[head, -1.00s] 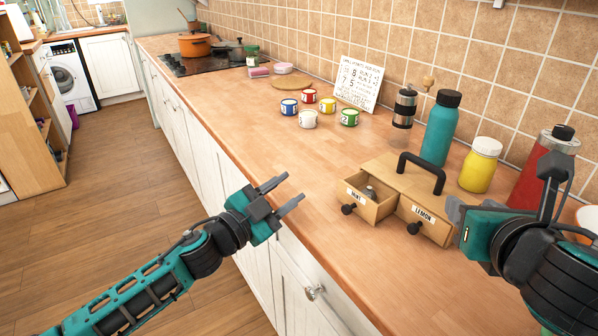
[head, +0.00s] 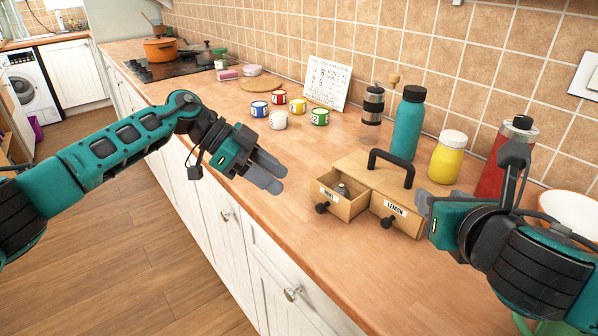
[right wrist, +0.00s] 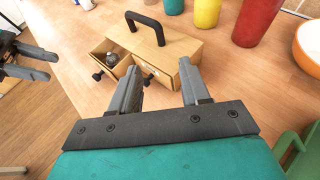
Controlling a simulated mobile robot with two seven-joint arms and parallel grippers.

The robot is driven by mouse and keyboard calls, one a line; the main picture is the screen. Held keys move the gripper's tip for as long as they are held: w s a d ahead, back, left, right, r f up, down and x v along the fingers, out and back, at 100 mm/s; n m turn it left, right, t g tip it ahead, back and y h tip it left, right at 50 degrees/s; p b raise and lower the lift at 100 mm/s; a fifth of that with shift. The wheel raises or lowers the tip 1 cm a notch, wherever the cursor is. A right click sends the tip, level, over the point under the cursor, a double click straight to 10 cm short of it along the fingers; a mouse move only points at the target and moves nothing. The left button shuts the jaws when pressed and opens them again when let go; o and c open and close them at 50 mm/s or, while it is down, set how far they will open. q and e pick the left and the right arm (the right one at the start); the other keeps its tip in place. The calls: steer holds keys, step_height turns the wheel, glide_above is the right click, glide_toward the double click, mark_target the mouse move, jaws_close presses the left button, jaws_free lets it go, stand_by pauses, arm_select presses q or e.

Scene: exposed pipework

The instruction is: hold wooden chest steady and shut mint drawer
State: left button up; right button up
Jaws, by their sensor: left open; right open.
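The wooden chest (head: 360,167) stands on the counter with a black handle on top. Its mint drawer (head: 346,205), at the left, is pulled out, with a black knob and a small grey item inside. The lemon drawer (head: 395,212) beside it looks shut. My left gripper (head: 274,177) is open and empty, left of the mint drawer and apart from it; it also shows in the right wrist view (right wrist: 40,62). My right gripper (head: 424,208) is open at the chest's right end; in the right wrist view the chest's near corner lies just beyond its fingers (right wrist: 158,88). Contact is unclear.
Behind the chest stand a teal bottle (head: 408,123), a yellow jar (head: 447,157) and a red bottle (head: 500,158). An orange-white bowl (head: 570,212) is at the right. The counter in front of the mint drawer is clear.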

mark_target(411, 179)
steer(key=x, duration=1.3)
steer(key=shift+s, duration=0.1)
jaws_close()
stand_by(0.4)
